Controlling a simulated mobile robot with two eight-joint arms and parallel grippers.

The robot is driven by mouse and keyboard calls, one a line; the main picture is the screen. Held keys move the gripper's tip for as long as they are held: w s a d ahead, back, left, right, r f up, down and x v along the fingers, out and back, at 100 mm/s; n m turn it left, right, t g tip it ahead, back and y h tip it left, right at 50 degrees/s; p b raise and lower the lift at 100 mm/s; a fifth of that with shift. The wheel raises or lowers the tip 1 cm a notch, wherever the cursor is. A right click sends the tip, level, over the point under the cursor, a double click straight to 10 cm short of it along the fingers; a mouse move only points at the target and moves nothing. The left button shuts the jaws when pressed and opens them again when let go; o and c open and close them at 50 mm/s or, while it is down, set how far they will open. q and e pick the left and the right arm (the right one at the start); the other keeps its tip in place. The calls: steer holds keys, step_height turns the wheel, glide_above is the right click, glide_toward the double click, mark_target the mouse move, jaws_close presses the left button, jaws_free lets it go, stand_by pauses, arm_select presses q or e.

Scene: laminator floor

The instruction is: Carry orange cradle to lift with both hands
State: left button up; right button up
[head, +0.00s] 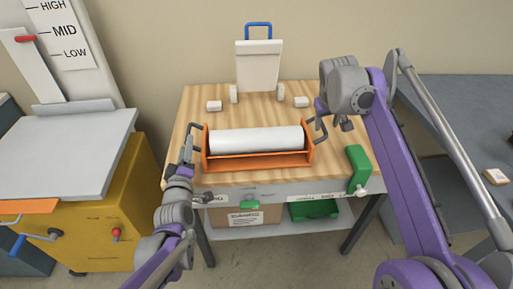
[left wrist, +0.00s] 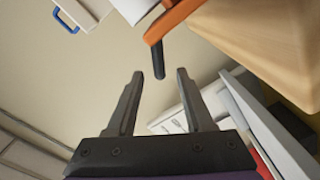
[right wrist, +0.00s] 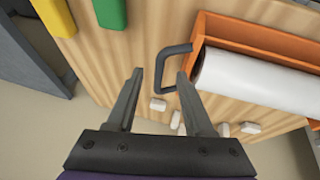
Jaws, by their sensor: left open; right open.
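The orange cradle (head: 258,162) holds a white roll (head: 257,140) and sits on a wooden table. Its dark left handle (head: 200,149) and right handle (head: 321,130) stick out at the ends. My left gripper (head: 187,155) is open at the left handle; in the left wrist view the handle (left wrist: 158,60) shows between the open fingertips (left wrist: 160,73). My right gripper (head: 338,125) is open just beside the right handle; in the right wrist view the handle (right wrist: 160,72) shows between the fingers. Neither gripper is closed on it. The lift's grey platform (head: 65,150) is at the left.
The wooden table (head: 225,100) also bears a white holder with a blue handle (head: 258,65), small white blocks (head: 214,106) and a green block (head: 358,168). A shelf below holds a cardboard box (head: 243,217) and a green bin (head: 315,209). A grey bench (head: 460,100) stands at the right.

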mark_target(190, 126)
arm_select(q)
steer(key=w, duration=0.8)
steer(key=shift+w+a, duration=0.35)
arm_select(e)
steer(key=x, duration=0.8)
steer(key=shift+w+d+f, duration=0.1)
steer(key=shift+w+f, duration=0.1)
steer(key=shift+f, duration=0.1)
arm_select(q)
jaws_close()
arm_select(e)
jaws_close()
